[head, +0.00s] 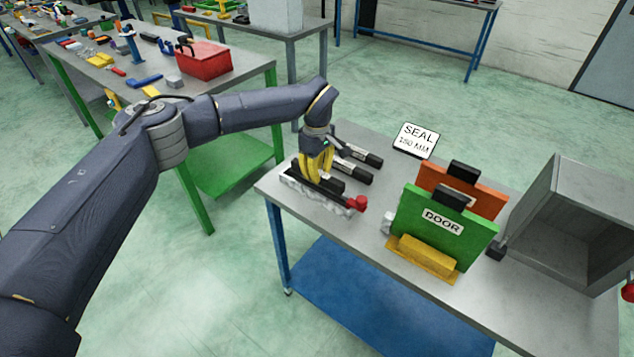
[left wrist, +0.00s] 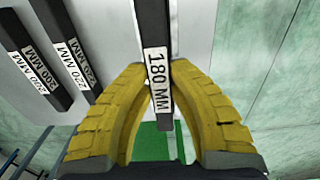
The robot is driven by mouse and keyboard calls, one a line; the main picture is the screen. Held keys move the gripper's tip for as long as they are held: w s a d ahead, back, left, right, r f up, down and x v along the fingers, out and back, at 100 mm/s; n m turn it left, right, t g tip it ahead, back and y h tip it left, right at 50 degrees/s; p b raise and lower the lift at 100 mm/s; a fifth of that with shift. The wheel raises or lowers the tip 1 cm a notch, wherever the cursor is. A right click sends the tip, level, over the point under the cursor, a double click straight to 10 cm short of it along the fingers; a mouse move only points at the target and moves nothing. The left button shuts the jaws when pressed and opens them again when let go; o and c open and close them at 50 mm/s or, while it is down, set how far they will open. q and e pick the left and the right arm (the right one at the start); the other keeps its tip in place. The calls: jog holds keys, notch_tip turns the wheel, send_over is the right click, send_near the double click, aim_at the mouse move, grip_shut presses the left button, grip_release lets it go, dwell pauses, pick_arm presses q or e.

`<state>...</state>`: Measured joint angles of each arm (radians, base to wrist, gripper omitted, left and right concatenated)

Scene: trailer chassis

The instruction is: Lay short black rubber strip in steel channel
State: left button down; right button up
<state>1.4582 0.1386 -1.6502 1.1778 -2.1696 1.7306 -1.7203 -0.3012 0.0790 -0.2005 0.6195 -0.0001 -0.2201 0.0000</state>
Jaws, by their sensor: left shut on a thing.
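My left gripper (head: 314,176) has its yellow fingers closed around a black strip labelled 180 MM (left wrist: 157,75), which runs up between the fingertips in the left wrist view. In the head view a dark strip (head: 329,185) shows at the fingertips, low over a grey, rough-sided piece (head: 305,191) at the table's left edge. That piece has a red knob (head: 358,203) at its right end. I cannot tell whether it is the steel channel, or whether the strip touches it. Other labelled black strips (head: 362,157) lie just right of the gripper. My right gripper is not in view.
A sign reading SEAL (head: 416,140) stands at the table's back. A green DOOR panel (head: 440,228) and an orange panel (head: 485,197) stand upright in a yellow holder (head: 424,258). A grey open box (head: 580,215) fills the right side.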

pick_arm(q)
jog(key=shift+f, duration=2)
jog(key=shift+f, duration=0.1)
